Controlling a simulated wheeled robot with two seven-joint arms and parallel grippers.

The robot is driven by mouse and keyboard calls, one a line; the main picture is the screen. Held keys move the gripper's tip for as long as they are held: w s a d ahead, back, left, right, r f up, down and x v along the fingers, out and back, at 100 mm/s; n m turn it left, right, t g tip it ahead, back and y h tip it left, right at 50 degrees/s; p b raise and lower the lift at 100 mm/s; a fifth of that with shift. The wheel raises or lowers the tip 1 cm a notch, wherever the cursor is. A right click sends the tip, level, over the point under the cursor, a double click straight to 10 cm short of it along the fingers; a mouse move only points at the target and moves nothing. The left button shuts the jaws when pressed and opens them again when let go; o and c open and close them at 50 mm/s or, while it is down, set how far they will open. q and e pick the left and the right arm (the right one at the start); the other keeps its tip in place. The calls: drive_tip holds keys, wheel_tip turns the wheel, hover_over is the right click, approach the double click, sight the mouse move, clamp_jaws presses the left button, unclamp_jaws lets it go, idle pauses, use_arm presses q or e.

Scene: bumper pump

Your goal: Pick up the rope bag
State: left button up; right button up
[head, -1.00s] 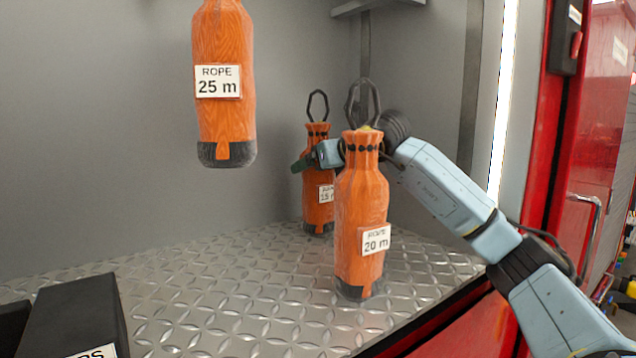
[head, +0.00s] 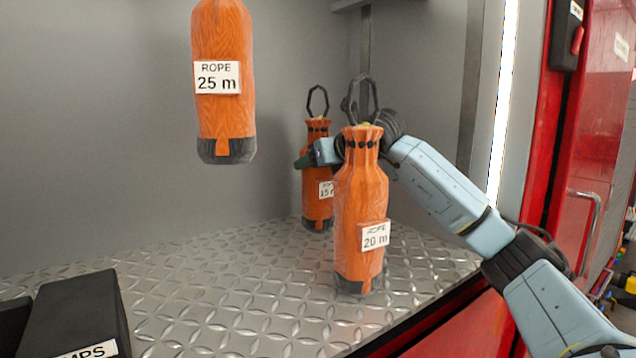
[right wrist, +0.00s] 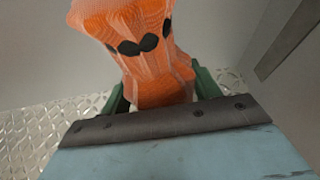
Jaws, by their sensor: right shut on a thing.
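Three orange rope bags show in the head view. The "15 m" bag (head: 318,208) stands at the back, partly hidden by the "20 m" bag (head: 359,200), which stands upright in front. The "25 m" bag (head: 224,120) hangs at the upper left, its top cut off. My right gripper (head: 308,158) reaches behind the "20 m" bag and is shut on the "15 m" bag below its neck. In the right wrist view an orange bag (right wrist: 150,60) with black dots sits between the green fingers of my right gripper (right wrist: 160,85). My left gripper is not in view.
A black box (head: 72,310) with a partly cut label stands at the lower left. The diamond-plate floor (head: 230,290) is clear in the middle. A grey side wall (head: 440,80) and red frame (head: 555,130) bound the compartment on the right.

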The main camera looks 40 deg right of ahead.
wheel_tip(320, 180, up, 10)
drive_tip(key=shift+r+p, duration=0.15)
drive_tip(key=shift+p, duration=0.6)
idle(0.4)
